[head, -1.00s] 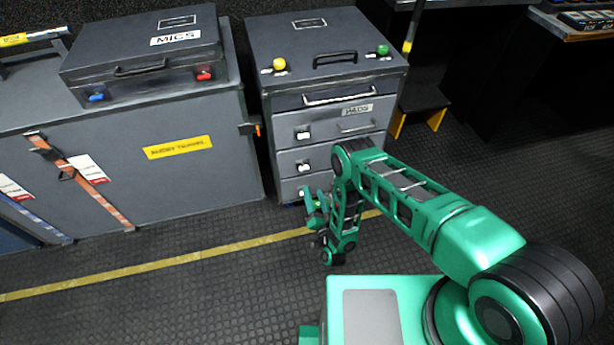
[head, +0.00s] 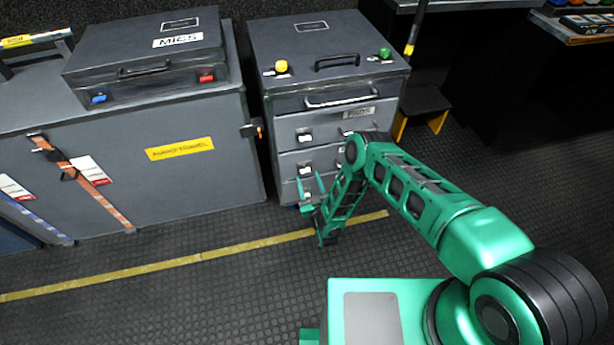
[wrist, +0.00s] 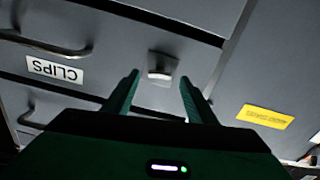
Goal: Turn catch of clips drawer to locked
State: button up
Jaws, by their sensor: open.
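The clips drawer (wrist: 110,72) is a grey front whose CLIPS label (wrist: 55,69) reads upside down in the wrist view. Whether the catch is locked is too small to tell. My gripper (wrist: 158,90) is open and empty. In the head view my gripper (head: 312,186) is low in front of the left side of the drawer cabinet (head: 300,42), by its lower catches. My arm hides the lower right drawer fronts there.
A grey case (head: 110,165) with a yellow label stands left of the cabinet, with a MICS case (head: 150,60) on top. A small black step (head: 425,98) stands at right. Ribbed floor with a yellow line (head: 200,255) is clear in front.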

jog(key=shift+x, duration=1.6)
jog(key=c, duration=1.1)
jog(key=shift+m, duration=0.9)
jog(key=o, duration=1.1)
jog(key=shift+s, duration=0.15)
jog(key=v, duration=1)
jog(key=shift+s+d, duration=0.15)
jog(key=shift+s, duration=0.1)
